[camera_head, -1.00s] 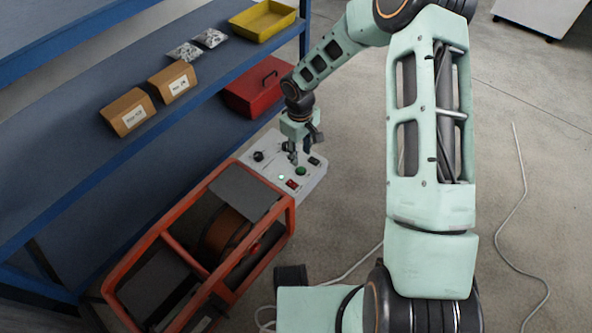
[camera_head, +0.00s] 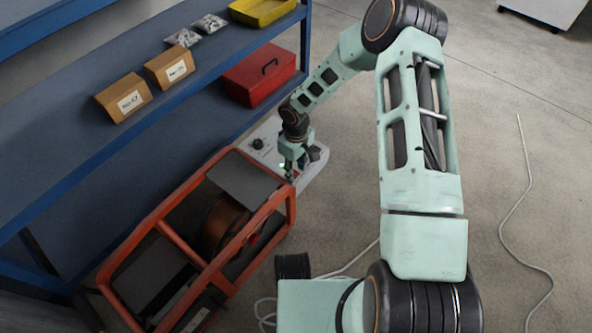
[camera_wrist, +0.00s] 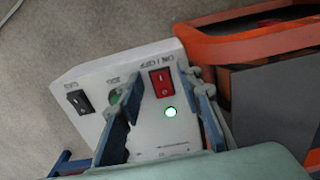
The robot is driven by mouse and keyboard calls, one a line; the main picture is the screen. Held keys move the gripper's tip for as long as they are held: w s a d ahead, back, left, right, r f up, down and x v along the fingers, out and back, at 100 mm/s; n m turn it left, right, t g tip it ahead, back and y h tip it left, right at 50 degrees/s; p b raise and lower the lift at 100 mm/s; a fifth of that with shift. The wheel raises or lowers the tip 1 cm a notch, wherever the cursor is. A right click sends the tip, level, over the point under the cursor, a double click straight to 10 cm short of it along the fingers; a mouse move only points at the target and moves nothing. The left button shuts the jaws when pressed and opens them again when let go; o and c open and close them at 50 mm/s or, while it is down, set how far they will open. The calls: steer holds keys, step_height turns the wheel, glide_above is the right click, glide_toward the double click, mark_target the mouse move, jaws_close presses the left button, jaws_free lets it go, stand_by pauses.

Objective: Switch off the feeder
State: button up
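The feeder is an orange-framed machine (camera_head: 165,230) with a pale grey control panel (camera_head: 312,178) at its far end. In the wrist view the panel (camera_wrist: 150,140) carries a red rocker switch (camera_wrist: 161,82) marked ON / OFF, a lit whitish-green lamp (camera_wrist: 170,112), a green button (camera_wrist: 115,98) and a black rocker (camera_wrist: 79,101). My gripper (camera_head: 292,170) is low over the panel. In the wrist view my gripper (camera_wrist: 166,90) has its fingers apart, with the red switch and lamp showing between them. Contact cannot be told.
A blue shelf (camera_head: 90,160) runs along the left with a red toolbox (camera_head: 258,77), cardboard boxes (camera_head: 124,98) and a yellow tray (camera_head: 262,12). White cable (camera_head: 520,200) lies on the otherwise open floor at right.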

jaws_close()
steer(key=shift+w, duration=0.1)
steer(key=shift+w+a+g+h, duration=0.2)
steer(key=shift+g+h, duration=0.3)
steer(key=shift+h, duration=0.2)
steer(key=shift+g+h+b, duration=0.3)
steer(key=shift+h+b, duration=0.05)
steer(key=shift+h, duration=0.05)
steer(key=shift+r, duration=0.1)
jaws_free()
